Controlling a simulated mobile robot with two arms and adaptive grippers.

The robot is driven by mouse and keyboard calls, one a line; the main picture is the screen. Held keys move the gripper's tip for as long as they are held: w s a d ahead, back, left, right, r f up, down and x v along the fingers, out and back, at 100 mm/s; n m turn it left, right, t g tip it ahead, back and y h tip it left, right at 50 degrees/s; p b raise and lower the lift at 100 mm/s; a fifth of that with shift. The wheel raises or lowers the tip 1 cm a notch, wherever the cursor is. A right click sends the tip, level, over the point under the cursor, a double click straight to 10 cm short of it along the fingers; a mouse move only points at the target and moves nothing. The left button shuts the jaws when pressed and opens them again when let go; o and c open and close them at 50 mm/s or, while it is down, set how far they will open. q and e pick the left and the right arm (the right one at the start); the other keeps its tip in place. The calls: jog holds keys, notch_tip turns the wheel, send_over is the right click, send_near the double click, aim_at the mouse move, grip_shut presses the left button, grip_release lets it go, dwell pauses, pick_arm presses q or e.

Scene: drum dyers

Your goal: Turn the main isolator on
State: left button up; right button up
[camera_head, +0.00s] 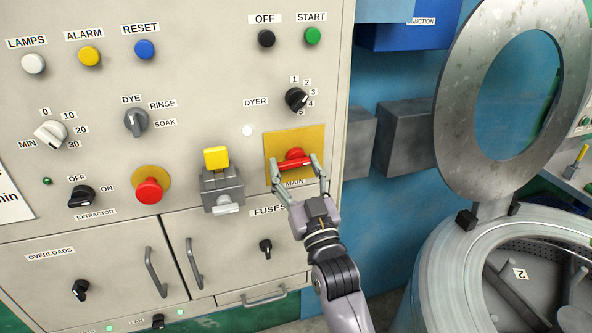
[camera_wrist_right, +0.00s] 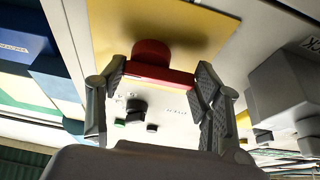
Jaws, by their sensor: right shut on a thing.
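The main isolator is a red rotary handle (camera_head: 294,158) on a yellow square plate (camera_head: 309,138), above the MAIN label on the beige panel. My right gripper (camera_head: 297,174) has its fingers on either side of the handle. In the right wrist view, the red handle (camera_wrist_right: 158,76) lies crosswise between the two finger pads of the gripper (camera_wrist_right: 160,92), which is shut on it. The handle's grip bar runs roughly level across the plate. The yellow plate also shows in the right wrist view (camera_wrist_right: 115,30). My left gripper is not in view.
A grey box with a yellow top (camera_head: 222,188) juts out left of the isolator. A red mushroom button (camera_head: 149,191) sits farther left. A black DYER knob (camera_head: 296,99) is above the plate. A drum with a raised round lid (camera_head: 454,100) stands at the right.

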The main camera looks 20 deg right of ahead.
jog(key=shift+m, duration=0.5)
jog(key=o, duration=1.2)
jog(key=shift+c, duration=0.2)
jog(key=v, duration=1.2)
jog(key=shift+a, duration=0.2)
jog(key=shift+f, duration=0.15)
